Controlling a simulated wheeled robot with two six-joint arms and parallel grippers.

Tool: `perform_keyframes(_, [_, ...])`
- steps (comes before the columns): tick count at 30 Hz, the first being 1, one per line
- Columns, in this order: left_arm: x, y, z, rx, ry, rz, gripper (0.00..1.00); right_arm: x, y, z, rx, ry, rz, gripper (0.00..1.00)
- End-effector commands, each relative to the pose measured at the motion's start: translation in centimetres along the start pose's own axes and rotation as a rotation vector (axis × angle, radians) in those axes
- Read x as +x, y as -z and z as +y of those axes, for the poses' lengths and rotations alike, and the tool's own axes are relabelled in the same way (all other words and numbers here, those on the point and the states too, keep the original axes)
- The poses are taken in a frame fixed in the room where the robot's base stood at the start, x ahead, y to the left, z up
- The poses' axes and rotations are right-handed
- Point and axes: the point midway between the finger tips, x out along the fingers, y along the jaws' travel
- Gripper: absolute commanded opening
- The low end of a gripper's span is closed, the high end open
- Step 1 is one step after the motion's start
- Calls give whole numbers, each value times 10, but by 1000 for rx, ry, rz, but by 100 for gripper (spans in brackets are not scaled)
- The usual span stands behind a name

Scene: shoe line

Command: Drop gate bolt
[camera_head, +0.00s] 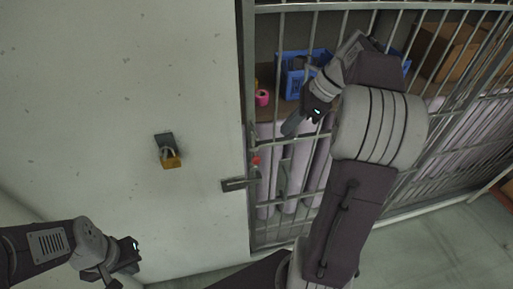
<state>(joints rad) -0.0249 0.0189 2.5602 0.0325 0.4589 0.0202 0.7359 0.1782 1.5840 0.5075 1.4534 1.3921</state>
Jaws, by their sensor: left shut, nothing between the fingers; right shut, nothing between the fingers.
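A barred metal gate (285,139) stands to the right of a pale wall. Bolt hardware, a dark flat bar (238,185), lies across the gate's left edge at the wall. A small red piece (256,161) shows just above it; whether it belongs to the bolt I cannot tell. My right gripper (291,124) is shut and empty, in front of the bars, up and right of the bolt hardware and apart from it. My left gripper (136,254) is shut and empty at the lower left, below the padlock and well away from the gate. My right arm hides part of the gate.
A brass padlock (171,160) hangs on a dark plate on the pale wall (120,90). Behind the bars are a blue crate (292,80), a pink roll (262,98), cardboard boxes (450,52) and pale upright rolls (268,190). Grey floor (440,240) is clear at lower right.

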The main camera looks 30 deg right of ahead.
Motion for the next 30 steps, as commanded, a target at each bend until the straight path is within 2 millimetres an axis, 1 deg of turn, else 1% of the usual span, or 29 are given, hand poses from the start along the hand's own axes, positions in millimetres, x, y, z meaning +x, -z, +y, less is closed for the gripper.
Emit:
perform_keyframes(4, [0, 0, 0, 0, 0, 0, 0, 3, 0, 0, -2, -1, 1, 0])
perform_keyframes(6, [0, 0, 0, 0, 0, 0, 0, 10, 0, 0, -2, -2, 0, 0])
perform_keyframes(8, [0, 0, 0, 0, 0, 0, 0, 20, -1, 1, -3, -4, 0, 0])
perform_keyframes(18, [-6, 1, 0, 0, 0, 0, 0, 94, 0, 1, -3, -6, 2, 0])
perform_keyframes(21, [-10, 1, 0, 0, 0, 0, 0, 112, -1, 1, -4, -5, 2, 0])
perform_keyframes(25, [-12, 1, 0, 0, 0, 0, 0, 130, 0, 1, -4, -3, 2, 0])
perform_keyframes(30, [-13, 2, 0, 0, 0, 0, 0, 140, 0, 0, -3, 0, 2, 0])
